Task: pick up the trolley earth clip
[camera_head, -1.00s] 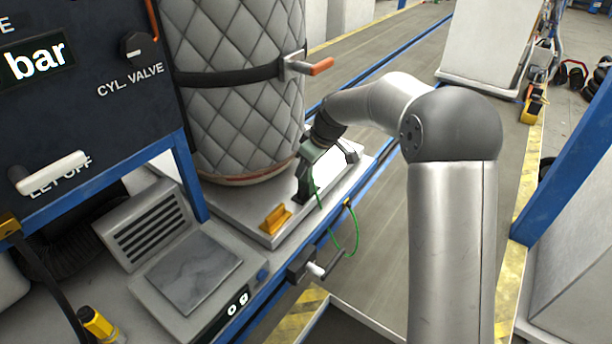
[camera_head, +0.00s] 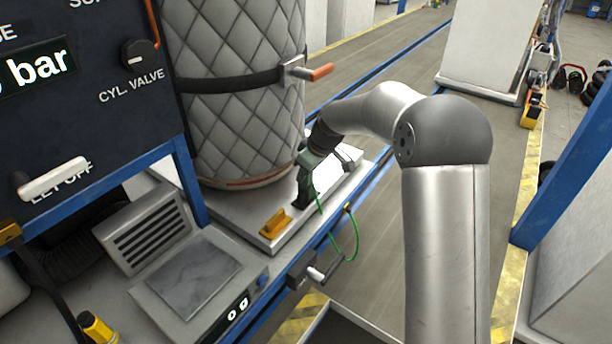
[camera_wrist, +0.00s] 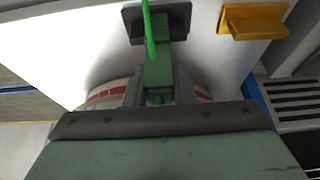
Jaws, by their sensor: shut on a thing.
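The trolley earth clip (camera_wrist: 157,72) is a green block with a bright green cable (camera_wrist: 150,30), seen in the wrist view. My gripper (camera_wrist: 158,90) has its grey fingers on both sides of the clip and is shut on it. A dark plate-like piece (camera_wrist: 181,20) lies at the clip's far end; I cannot tell whether it is part of the clip. In the head view my gripper (camera_head: 303,188) is low beside the quilted cylinder, over the pale trolley plate (camera_head: 238,214). The clip is mostly hidden there; its green cable (camera_head: 356,238) loops down to the trolley's edge.
A yellow block (camera_head: 275,222) sits on the plate left of my gripper; the quilted cylinder (camera_head: 240,110) stands close behind. An orange-tipped lever (camera_head: 318,71) projects above. A crank handle (camera_head: 322,274) sticks out at the front edge. The floor right of the trolley is clear.

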